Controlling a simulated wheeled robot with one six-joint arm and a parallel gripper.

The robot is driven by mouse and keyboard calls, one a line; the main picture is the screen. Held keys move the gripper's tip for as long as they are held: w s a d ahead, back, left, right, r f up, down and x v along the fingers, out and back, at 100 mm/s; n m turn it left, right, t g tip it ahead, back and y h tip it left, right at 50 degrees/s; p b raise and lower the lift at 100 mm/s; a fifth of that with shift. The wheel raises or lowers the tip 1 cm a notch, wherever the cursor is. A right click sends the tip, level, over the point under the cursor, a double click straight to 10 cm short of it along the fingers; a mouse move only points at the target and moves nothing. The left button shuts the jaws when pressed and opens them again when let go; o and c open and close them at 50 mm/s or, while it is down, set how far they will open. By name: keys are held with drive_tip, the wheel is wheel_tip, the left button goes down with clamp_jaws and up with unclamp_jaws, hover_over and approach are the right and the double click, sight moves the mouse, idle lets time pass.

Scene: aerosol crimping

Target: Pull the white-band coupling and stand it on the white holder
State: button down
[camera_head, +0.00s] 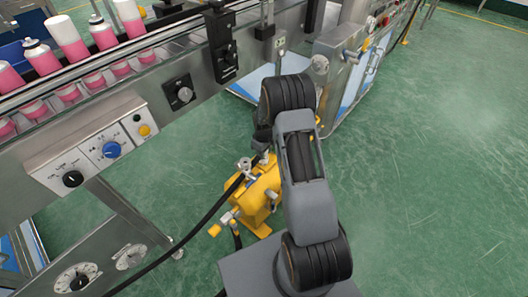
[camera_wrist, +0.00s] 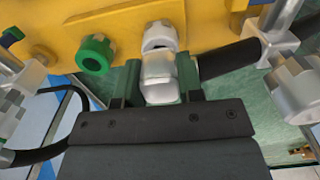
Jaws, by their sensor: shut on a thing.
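In the wrist view my gripper (camera_wrist: 160,76) is shut on a pale silver-white coupling (camera_wrist: 161,88), with one dark green finger on each side. The coupling lines up with a whitish hex-shaped holder (camera_wrist: 159,37) on the yellow body (camera_wrist: 215,25). Its upper end is at or very near that holder; I cannot tell whether they touch. No separate white band can be made out. A green ring-shaped holder (camera_wrist: 95,54) sits to the left on the same yellow body. In the head view the yellow body (camera_head: 262,194) stands beside my arm, which hides part of it.
Black hoses run on both sides in the wrist view, with a silver fitting (camera_wrist: 297,88) at right. In the head view a black hose (camera_head: 203,219) crosses to the yellow body. A conveyor with pink cans (camera_head: 43,61) stands upper left. The green floor at right is clear.

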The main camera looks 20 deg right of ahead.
drive_tip(key=shift+f+b, duration=0.5)
drive_tip(key=shift+f, duration=0.1)
idle(1.6)
drive_tip(key=c, duration=0.7)
unclamp_jaws()
wheel_tip(320, 180, up, 14)
drive_tip(key=p, duration=0.3)
drive_tip(key=shift+f, duration=0.1)
